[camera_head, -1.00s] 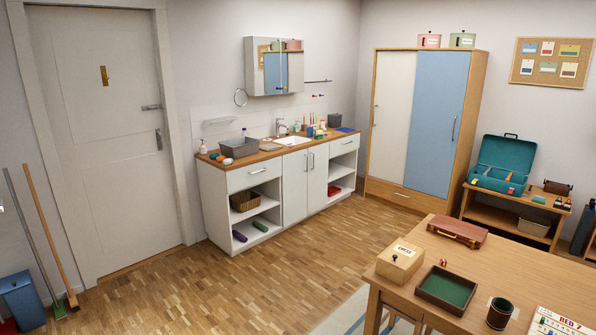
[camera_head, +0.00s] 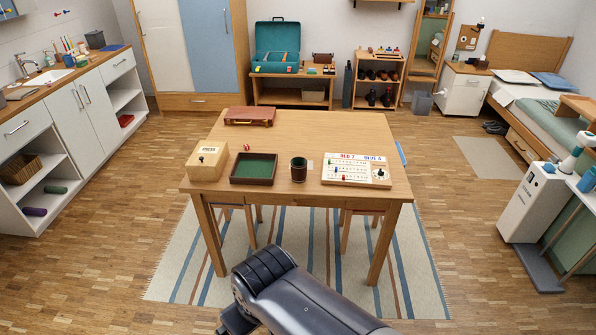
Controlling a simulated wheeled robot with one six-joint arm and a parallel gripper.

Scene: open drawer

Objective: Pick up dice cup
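The dice cup (camera_head: 299,170) is a small dark brown cup with a lighter rim. It stands upright on the wooden table (camera_head: 300,130), near the table's front edge. It is between the green-lined dice tray (camera_head: 254,168) on its left and the white scoreboard (camera_head: 357,170) on its right. A dark grey link of my arm shows at the bottom of the picture, in front of the table and well short of the cup. My gripper's fingers are not visible.
A wooden box (camera_head: 207,160) stands at the table's left. A reddish-brown case (camera_head: 250,116) and small red dice (camera_head: 247,147) lie behind the tray. Stools are tucked under the table. A striped rug (camera_head: 330,270) lies beneath. Floor on the left is clear.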

